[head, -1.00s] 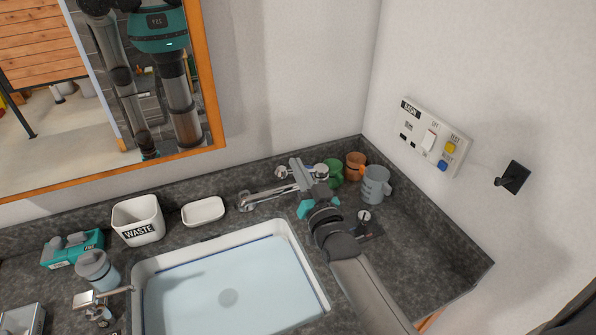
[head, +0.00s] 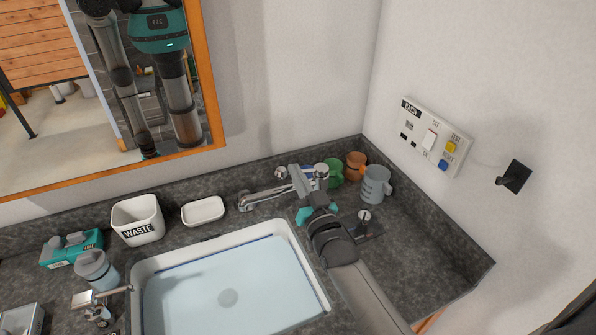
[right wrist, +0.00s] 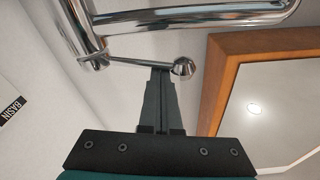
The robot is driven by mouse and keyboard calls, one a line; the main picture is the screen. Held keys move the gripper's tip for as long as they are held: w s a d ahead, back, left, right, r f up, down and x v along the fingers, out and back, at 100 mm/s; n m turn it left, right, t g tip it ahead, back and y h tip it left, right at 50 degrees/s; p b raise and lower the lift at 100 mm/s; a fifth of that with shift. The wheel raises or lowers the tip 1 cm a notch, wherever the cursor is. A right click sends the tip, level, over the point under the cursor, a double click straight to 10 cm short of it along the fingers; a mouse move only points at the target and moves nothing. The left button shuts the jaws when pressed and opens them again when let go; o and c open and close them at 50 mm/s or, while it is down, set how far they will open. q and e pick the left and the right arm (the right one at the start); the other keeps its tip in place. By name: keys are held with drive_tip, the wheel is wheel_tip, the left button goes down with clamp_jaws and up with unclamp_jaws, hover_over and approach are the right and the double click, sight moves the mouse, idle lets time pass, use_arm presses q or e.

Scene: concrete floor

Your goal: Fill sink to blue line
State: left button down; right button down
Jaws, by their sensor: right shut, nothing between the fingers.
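The white sink (head: 289,235) holds pale blue water (head: 232,285). A thin blue line (head: 215,250) runs around its inner wall, with the water surface close to it; I cannot tell exactly how close. The chrome tap (head: 268,198) stands behind the sink, with round-ended handles at its right end. No stream shows from its spout. My right gripper (head: 319,192) is shut and empty at the tap's right-hand side. In the right wrist view, its fingertips (right wrist: 161,70) are right at a ball-ended chrome lever (right wrist: 182,68), apparently touching it. My left gripper is out of view.
Mugs, green (head: 335,172), orange (head: 355,165) and grey (head: 375,184), stand in the corner beside my right gripper. A waste bin (head: 137,220) and soap dish (head: 203,211) stand behind the sink. A BASIN panel (head: 432,140) and hook (head: 514,177) are on the right wall.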

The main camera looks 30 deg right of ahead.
wheel_tip(320, 180, up, 4)
drive_tip(key=p, duration=0.3)
drive_tip(key=s+f+b, duration=0.1)
drive_tip(key=s, duration=0.8)
drive_tip(key=shift+f, duration=0.25)
drive_tip(key=shift+s, duration=0.1)
